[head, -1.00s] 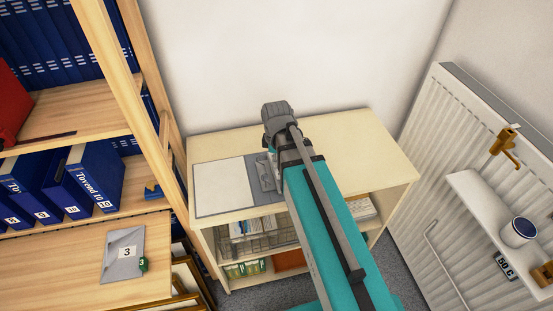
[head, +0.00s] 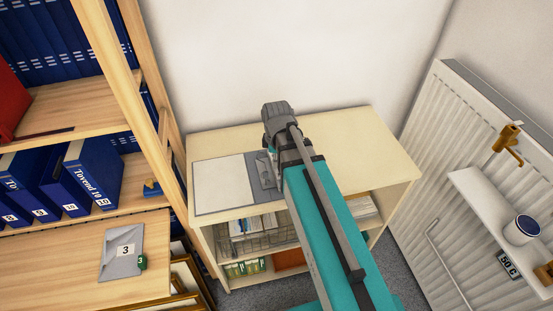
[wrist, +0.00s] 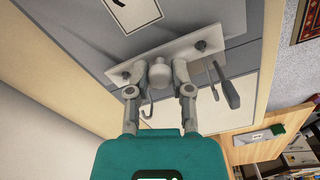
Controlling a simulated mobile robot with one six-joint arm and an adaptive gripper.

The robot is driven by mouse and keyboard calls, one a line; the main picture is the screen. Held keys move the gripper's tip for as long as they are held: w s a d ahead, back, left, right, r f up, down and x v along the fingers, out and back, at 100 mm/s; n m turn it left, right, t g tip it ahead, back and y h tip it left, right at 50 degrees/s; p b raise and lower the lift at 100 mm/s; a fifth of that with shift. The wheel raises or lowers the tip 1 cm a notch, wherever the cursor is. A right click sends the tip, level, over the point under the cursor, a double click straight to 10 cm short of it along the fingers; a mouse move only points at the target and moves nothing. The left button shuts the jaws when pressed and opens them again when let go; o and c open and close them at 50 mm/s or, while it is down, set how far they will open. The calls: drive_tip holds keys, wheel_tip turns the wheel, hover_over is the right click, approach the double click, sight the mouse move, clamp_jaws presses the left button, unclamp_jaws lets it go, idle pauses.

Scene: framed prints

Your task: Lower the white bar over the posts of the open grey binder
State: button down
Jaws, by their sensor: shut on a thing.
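The open grey binder (head: 202,208) lies on top of the low cream cabinet, with white paper on its left side. In the wrist view the grey binder (wrist: 195,17) spreads behind the white bar (wrist: 183,54). My gripper (wrist: 160,74) is shut on the pale round knob in the middle of the bar. A dark round spot shows near each end of the bar; I cannot tell how far the posts pass through it. A grey lever (wrist: 228,88) sits beside the bar.
The cream cabinet top (head: 375,150) is clear on the right. A wooden shelf with blue binders (head: 95,172) stands at left. A radiator (head: 425,150) with a small white shelf and mug (head: 521,230) stands at right. A wall rises behind.

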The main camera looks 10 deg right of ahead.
drive_tip(key=shift+f+b, duration=0.4)
drive_tip(key=shift+c, duration=2.2)
unclamp_jaws()
drive_tip(key=shift+r, duration=0.1)
drive_tip(key=shift+r+p, duration=3.45)
drive_tip(key=shift+p, duration=0.1)
drive_tip(key=m, duration=0.1)
drive_tip(key=s+m, duration=0.1)
drive_tip(key=m, duration=0.1)
drive_tip(key=shift+s+d, duration=0.15)
drive_tip(key=shift+s, duration=0.15)
drive_tip(key=s+m, duration=0.1)
drive_tip(key=m, duration=0.1)
drive_tip(key=s+m, duration=0.1)
drive_tip(key=m, duration=0.1)
drive_tip(key=shift+d, duration=0.15)
drive_tip(key=s+m, duration=0.1)
drive_tip(key=m, duration=0.3)
drive_tip(key=s+m, duration=0.1)
drive_tip(key=m, duration=0.1)
drive_tip(key=shift+s+d, duration=0.2)
drive_tip(key=shift+s, duration=0.1)
